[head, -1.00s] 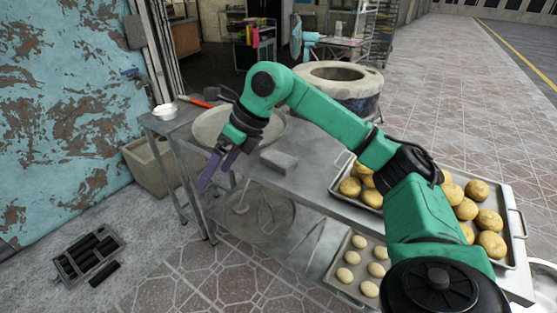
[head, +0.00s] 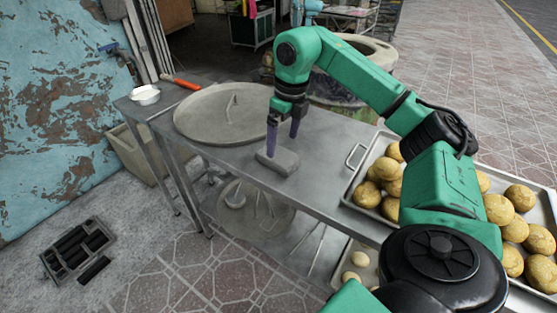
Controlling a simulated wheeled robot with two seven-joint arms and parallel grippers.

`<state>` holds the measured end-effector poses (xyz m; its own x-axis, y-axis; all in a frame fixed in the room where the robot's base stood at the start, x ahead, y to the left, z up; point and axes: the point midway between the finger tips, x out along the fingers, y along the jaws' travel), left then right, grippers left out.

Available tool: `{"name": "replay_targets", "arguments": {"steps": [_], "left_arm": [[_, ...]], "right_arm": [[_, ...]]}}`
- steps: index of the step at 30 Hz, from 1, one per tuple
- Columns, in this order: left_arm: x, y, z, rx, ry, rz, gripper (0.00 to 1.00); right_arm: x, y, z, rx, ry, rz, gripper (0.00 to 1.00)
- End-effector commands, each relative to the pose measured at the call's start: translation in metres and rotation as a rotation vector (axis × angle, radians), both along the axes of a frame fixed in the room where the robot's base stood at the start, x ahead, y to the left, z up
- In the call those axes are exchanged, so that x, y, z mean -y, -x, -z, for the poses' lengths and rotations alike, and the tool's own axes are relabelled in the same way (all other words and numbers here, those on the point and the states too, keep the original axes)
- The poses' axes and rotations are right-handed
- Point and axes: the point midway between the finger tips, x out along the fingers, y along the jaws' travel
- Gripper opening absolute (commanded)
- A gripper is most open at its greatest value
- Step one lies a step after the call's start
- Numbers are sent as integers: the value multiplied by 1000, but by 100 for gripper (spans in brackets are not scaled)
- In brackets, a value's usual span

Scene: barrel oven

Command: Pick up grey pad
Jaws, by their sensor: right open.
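The grey pad (head: 282,164) is a small block lying on the metal table (head: 225,163), right of the round lid and near the table's front edge. My right gripper (head: 283,146) points down over the pad. Its two purple fingers are open. One finger reaches down in front of the pad's left part and the other is a little behind and to the right. I cannot tell whether the fingers touch the pad. My left gripper is not in view.
A round grey lid (head: 205,115) with a handle lies left of the gripper. A white bowl (head: 145,96) and a red-handled tool (head: 182,83) are at the far left. A tray (head: 352,190) of bread rolls stands right. The barrel oven (head: 350,100) is behind the arm.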

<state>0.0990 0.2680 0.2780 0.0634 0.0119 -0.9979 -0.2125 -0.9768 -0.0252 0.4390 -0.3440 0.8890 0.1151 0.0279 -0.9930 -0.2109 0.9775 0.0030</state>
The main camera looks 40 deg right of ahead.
Motion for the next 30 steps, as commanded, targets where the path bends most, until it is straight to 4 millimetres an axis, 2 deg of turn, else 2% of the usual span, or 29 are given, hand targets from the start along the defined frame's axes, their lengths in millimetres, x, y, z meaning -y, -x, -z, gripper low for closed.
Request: {"name": "replay_targets", "arguments": {"steps": [7,14,15,20,21,30], "left_arm": [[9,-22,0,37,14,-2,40],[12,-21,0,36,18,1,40],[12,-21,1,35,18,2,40],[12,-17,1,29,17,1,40],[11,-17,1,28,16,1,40],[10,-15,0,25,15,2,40]], "right_arm": [[-3,-10,44,-4,1,-1,100],[-3,-11,50,1,0,-1,100],[-3,-11,50,1,0,-1,96],[-3,-11,49,1,0,-1,35],[-3,-11,49,1,0,-1,29],[-3,-12,44,3,-1,-1,29]]}}
